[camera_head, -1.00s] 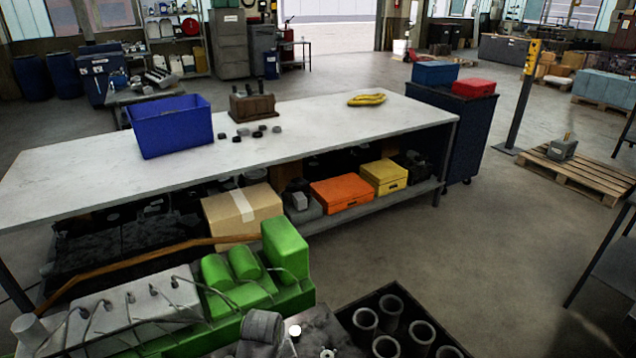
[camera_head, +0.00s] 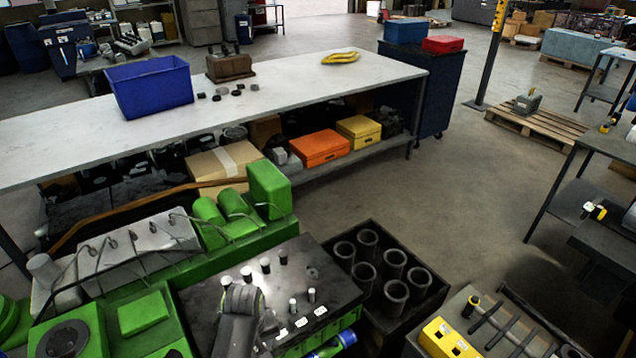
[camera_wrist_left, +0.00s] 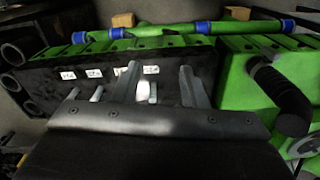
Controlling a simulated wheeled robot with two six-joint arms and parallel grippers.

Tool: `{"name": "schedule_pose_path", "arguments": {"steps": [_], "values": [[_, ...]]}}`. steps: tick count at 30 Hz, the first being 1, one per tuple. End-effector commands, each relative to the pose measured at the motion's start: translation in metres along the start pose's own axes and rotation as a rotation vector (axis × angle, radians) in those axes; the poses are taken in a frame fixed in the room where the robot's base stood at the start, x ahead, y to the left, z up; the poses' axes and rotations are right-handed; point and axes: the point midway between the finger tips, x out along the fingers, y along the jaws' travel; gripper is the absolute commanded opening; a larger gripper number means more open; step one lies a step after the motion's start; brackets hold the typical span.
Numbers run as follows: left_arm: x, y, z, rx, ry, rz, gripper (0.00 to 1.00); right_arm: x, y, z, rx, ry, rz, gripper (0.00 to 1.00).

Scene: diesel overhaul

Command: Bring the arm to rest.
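My left arm (camera_head: 239,318) shows as a grey link at the bottom centre of the head view, over the black top of the green engine (camera_head: 268,190). In the left wrist view my left gripper (camera_wrist_left: 157,76) has its two fingers spread apart. The fingers point over the black engine top (camera_wrist_left: 40,88), which carries short pale studs and white labels. A white stud (camera_wrist_left: 145,91) shows between the fingers, and neither finger visibly grips it. My right gripper is in neither current view.
A black crate of grey cylinder liners (camera_head: 395,292) stands right of the engine. A tray with a yellow box (camera_head: 449,340) is at the lower right. The white workbench (camera_head: 300,88) holds a blue bin (camera_head: 150,88). Open floor (camera_head: 470,210) lies right of the bench.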

Motion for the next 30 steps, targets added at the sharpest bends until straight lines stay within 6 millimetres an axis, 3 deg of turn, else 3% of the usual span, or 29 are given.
{"name": "schedule_pose_path", "arguments": {"steps": [8, 14, 20, 24, 27, 30], "values": [[0.084, -0.025, 0.013, 0.062, 0.01, -0.004, 0.39, 0.022, -0.001, 0.001, -0.001, 0.002, 0.001, 0.36], [0.169, -0.058, 0.037, 0.126, 0.021, -0.005, 0.39, 0.044, -0.003, 0.005, -0.001, -0.001, 0.001, 0.36], [0.289, -0.124, 0.096, 0.216, 0.037, -0.011, 0.39, 0.077, -0.003, 0.017, -0.001, -0.014, 0.004, 0.36], [0.361, -0.182, 0.153, 0.276, 0.055, -0.019, 0.39, 0.1, -0.005, 0.019, -0.001, -0.013, 0.004, 0.36], [0.399, -0.224, 0.196, 0.314, 0.07, -0.029, 0.39, 0.115, -0.006, 0.02, -0.001, -0.011, 0.004, 0.36], [0.424, -0.261, 0.233, 0.345, 0.085, -0.043, 0.39, 0.126, -0.007, 0.021, -0.001, -0.011, 0.004, 0.36]]}}
